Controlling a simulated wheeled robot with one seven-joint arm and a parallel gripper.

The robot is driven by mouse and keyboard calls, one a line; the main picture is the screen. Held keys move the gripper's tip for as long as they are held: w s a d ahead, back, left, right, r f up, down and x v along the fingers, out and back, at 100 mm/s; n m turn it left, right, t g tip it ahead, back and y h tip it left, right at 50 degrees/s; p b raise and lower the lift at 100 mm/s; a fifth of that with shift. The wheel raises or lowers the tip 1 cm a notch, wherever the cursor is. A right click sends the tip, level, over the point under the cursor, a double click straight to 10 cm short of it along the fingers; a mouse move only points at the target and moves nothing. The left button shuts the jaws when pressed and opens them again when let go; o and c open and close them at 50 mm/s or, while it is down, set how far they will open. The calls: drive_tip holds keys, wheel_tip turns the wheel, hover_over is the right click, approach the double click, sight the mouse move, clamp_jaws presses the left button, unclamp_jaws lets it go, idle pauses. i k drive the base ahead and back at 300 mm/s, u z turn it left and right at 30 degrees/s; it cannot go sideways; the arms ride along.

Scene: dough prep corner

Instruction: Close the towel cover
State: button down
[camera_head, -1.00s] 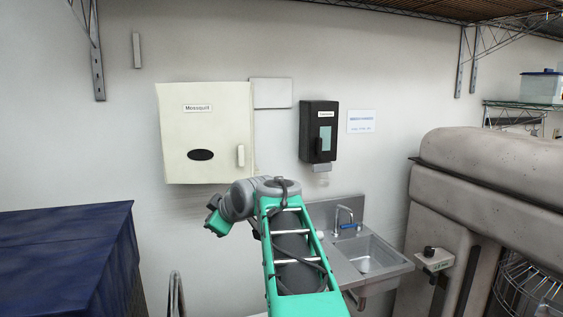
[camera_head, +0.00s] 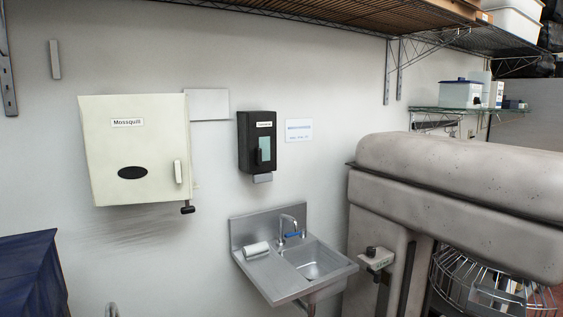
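The white towel dispenser labelled "Mossquill" (camera_head: 135,150) hangs on the wall at the left. Its front cover has a dark oval window (camera_head: 132,172) and a pale upright handle (camera_head: 178,171) near the right edge. I cannot tell how far the cover stands open, as its side edge barely shows. A small black piece (camera_head: 187,208) pokes out below the lower right corner; I cannot tell what it belongs to. My gripper is not in view.
A black soap dispenser (camera_head: 257,142) and a grey plate (camera_head: 207,105) are on the wall to the right. Below is a steel sink (camera_head: 262,270). A dark blue covered block (camera_head: 30,275) is at lower left, a large beige machine (camera_head: 450,180) at right. A wire shelf (camera_head: 330,18) hangs above.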

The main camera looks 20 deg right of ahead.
sight(138, 147)
drive_tip(key=z, duration=0.5)
drive_tip(key=i, duration=0.7)
drive_tip(key=u, duration=1.55)
